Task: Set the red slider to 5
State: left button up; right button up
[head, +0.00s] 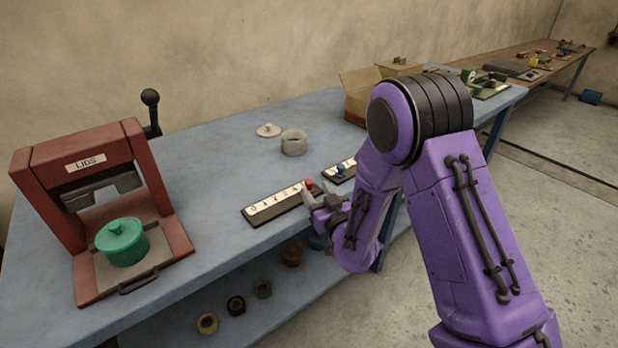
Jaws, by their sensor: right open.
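The red slider (310,184) is a small red knob near the right end of a dark-edged white scale strip (272,206) on the blue table. The strip has a row of dark marks, too small to read surely. My right gripper (312,200) is open at the right end of this strip, just in front of the red knob. I cannot tell whether its fingers touch the knob. A second strip with a blue slider (341,169) lies behind, partly hidden by my right arm. My left gripper is not in view.
A red press labelled LIDS (90,165) with a green lidded pot (122,242) stands at left. A pale open pot (294,142) and its lid (268,130) lie behind the strips. A cardboard box (365,95) is at the back. Several rings (236,305) lie on the lower shelf.

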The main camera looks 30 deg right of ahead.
aim_at(313, 183)
jog(key=w, duration=0.3)
jog(key=w+d, duration=0.1)
jog(key=w, duration=0.1)
jog(key=shift+w+p, duration=0.3)
jog(key=shift+w, duration=0.1)
grip_shut()
jog(key=shift+d, duration=0.4)
jog(key=shift+w+d+r, duration=0.1)
jog(key=shift+d, duration=0.05)
jog(key=shift+c, duration=0.7)
grip_release()
jog(key=shift+o, duration=0.7)
jog(key=shift+d, duration=0.15)
